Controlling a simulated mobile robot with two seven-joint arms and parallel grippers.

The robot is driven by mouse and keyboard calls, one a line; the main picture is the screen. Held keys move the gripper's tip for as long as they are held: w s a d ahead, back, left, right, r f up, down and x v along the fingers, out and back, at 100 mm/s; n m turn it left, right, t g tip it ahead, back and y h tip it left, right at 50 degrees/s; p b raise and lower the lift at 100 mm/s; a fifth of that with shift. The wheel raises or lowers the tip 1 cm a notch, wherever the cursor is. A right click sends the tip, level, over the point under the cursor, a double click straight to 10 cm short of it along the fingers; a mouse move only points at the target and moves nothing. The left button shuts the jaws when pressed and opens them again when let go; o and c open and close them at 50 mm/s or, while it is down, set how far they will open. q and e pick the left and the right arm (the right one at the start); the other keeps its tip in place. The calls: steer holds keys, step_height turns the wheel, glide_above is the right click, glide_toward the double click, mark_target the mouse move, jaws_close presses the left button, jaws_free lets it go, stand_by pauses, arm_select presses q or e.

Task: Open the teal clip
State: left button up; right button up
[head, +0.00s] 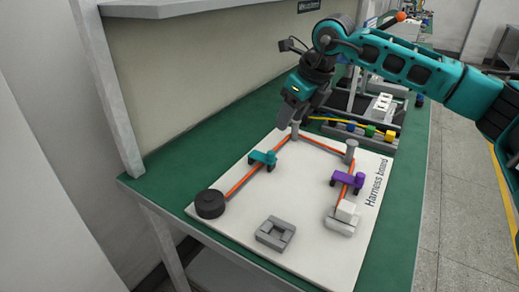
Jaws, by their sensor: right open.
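The teal clip (263,158) sits on the left side of the white harness board (300,262). An orange cable (240,184) runs at the clip, between a black round hub (210,204) and a grey peg at the back. At this size I cannot tell whether the clip's arm is open or shut. My right gripper (288,122) is open and points down near the back peg, behind and to the right of the teal clip, apart from it. My left gripper is not in view.
A purple clip (346,179) sits on the right run of cable, near a white connector block (346,211). A grey fixture (275,233) stands at the front. A grey peg (351,150) stands at the right corner. Colored parts and a dark tray lie behind. A panel borders the left.

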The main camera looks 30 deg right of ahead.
mark_target(272, 153)
steer(key=b+x, duration=0.1)
steer(key=x, duration=1.1)
steer(key=shift+w+f, duration=0.1)
steer(key=shift+f, duration=0.25)
jaws_close()
